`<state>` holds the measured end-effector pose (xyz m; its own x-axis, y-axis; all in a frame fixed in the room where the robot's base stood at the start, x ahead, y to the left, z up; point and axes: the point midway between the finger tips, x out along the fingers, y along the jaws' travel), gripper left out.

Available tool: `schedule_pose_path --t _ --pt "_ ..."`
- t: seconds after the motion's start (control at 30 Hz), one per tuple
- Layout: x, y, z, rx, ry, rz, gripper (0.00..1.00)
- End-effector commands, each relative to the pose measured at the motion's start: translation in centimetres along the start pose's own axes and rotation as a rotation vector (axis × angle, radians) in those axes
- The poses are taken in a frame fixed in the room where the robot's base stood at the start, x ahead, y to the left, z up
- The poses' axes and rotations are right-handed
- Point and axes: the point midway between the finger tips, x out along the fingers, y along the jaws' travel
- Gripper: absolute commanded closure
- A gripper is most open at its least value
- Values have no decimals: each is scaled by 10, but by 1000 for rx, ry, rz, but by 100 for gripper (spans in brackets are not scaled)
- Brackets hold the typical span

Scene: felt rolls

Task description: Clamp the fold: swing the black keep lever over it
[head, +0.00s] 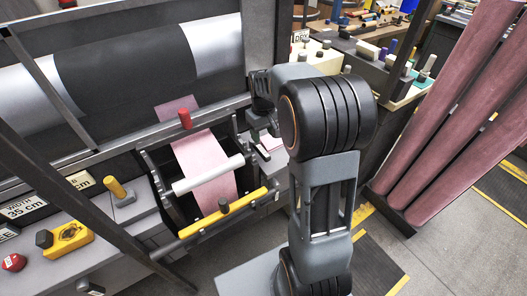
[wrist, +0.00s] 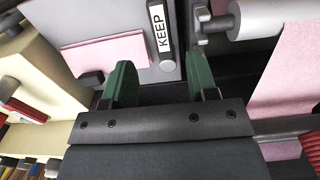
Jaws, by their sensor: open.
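My gripper (head: 262,128) is open at the right side of the felt machine, and it shows empty in the wrist view (wrist: 162,72) with its two green-padded fingers apart. A black knob (wrist: 92,78) is just left of the left finger, apparently not between the fingers. I cannot tell whether it belongs to the keep lever.
Pink felt (head: 203,160) runs under a white roller (head: 208,174), with a yellow bar (head: 222,213) in front. Pink rolls (head: 450,110) lean at right. Grey floor (head: 450,255) is open at lower right.

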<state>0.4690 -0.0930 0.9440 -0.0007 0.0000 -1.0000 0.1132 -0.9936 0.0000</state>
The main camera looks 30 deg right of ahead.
Motion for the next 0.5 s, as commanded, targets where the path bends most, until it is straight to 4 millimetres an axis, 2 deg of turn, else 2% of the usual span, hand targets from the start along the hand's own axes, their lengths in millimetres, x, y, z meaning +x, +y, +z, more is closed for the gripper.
schedule_pose_path --t 0.03,0.2,0.5 --pt "12 -1 1 0 -5 -2 47" --pt "43 -1 0 -1 -3 -1 47" --pt "79 -1 0 -1 -1 -1 47"
